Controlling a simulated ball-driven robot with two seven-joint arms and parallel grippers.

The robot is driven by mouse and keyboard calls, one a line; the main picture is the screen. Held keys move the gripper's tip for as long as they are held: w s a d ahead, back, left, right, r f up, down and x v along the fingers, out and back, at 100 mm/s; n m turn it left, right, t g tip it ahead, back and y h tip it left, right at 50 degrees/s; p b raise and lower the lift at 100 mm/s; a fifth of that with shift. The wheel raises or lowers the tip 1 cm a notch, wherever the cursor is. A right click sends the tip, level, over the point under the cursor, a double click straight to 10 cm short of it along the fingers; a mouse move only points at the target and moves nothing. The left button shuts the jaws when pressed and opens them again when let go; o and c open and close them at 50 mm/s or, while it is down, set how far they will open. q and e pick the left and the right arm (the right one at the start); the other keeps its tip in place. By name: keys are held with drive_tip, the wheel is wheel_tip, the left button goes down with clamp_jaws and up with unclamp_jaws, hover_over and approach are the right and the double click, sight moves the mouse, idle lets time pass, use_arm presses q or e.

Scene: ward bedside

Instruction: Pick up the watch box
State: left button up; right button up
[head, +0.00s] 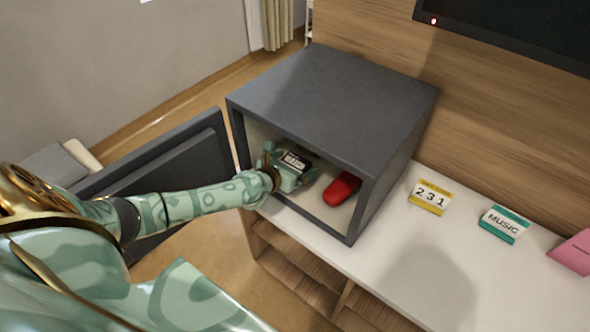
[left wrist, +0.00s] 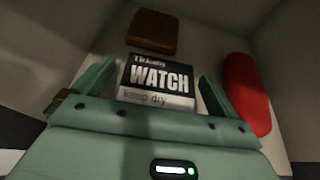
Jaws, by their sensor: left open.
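The watch box (left wrist: 157,80), with a black and grey label reading WATCH, is inside a dark grey open-fronted safe (head: 335,105). In the left wrist view it sits between the two fingers of my left gripper (left wrist: 155,88), which is open, with a gap on each side of it. In the head view my left gripper (head: 286,168) reaches through the safe's opening, and the box's dark label (head: 295,161) shows at its fingers. The lower part of the box is hidden by the gripper body. My right gripper is not in view.
A red case (head: 342,188) lies right of the gripper inside the safe. A brown wallet-like item (left wrist: 153,32) lies behind the box. The safe's door (head: 165,170) stands open at left.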

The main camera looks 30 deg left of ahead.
use_arm(q)
drive_tip(key=c, duration=1.1)
drive_tip(key=shift+r, duration=0.2)
